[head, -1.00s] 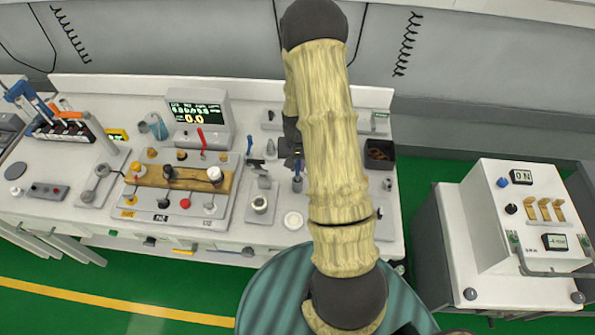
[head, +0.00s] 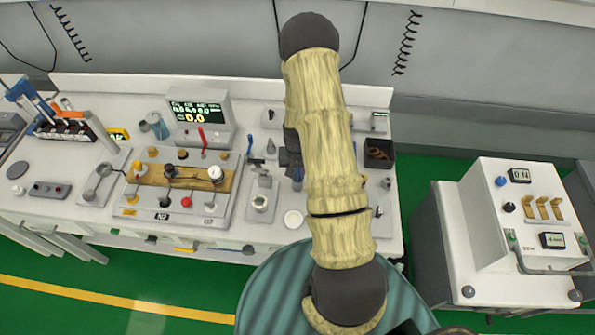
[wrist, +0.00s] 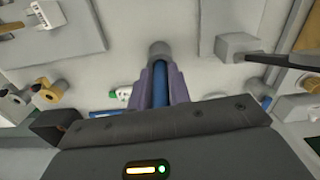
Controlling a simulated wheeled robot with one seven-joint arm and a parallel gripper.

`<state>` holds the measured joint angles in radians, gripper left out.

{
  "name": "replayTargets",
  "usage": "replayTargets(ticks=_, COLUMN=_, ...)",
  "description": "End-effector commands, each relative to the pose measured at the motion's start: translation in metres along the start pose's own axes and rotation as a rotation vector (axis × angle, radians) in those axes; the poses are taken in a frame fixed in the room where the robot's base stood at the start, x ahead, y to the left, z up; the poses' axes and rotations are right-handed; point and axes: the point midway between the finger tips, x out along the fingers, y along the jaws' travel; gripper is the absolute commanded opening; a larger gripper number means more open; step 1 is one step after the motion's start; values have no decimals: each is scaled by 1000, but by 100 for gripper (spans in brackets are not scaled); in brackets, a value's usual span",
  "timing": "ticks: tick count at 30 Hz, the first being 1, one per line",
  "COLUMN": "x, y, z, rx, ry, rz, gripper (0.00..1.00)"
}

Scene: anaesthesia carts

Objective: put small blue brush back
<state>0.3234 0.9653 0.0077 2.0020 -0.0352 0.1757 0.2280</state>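The small blue brush (wrist: 160,84) shows in the wrist view as a blue shaft between the two purplish fingers of my gripper (wrist: 161,88). The fingers lie close against both sides of it, and my gripper looks shut on it. A round grey piece (wrist: 159,49) is at the far end of the shaft; I cannot tell whether it is a holder or part of the brush. In the head view the brush (head: 297,174) is a small blue spot beside my arm, above the white bench top. My arm hides most of my gripper there.
A monitor (head: 201,112) and a panel with a wooden block (head: 190,177) stand to the left. A dark open box (head: 379,153) is to the right of my arm. Another blue upright handle (head: 250,144) stands behind the panel.

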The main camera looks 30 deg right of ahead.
Motion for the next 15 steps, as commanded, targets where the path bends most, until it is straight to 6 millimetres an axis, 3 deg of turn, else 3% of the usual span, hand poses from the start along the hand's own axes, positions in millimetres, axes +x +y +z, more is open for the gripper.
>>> replayTargets(ticks=3, x=0, y=0, z=0, rx=0, ry=0, rz=0, gripper=38)
replayTargets(ticks=15, x=-5, y=0, z=-1, rx=0, ry=2, rz=0, gripper=38)
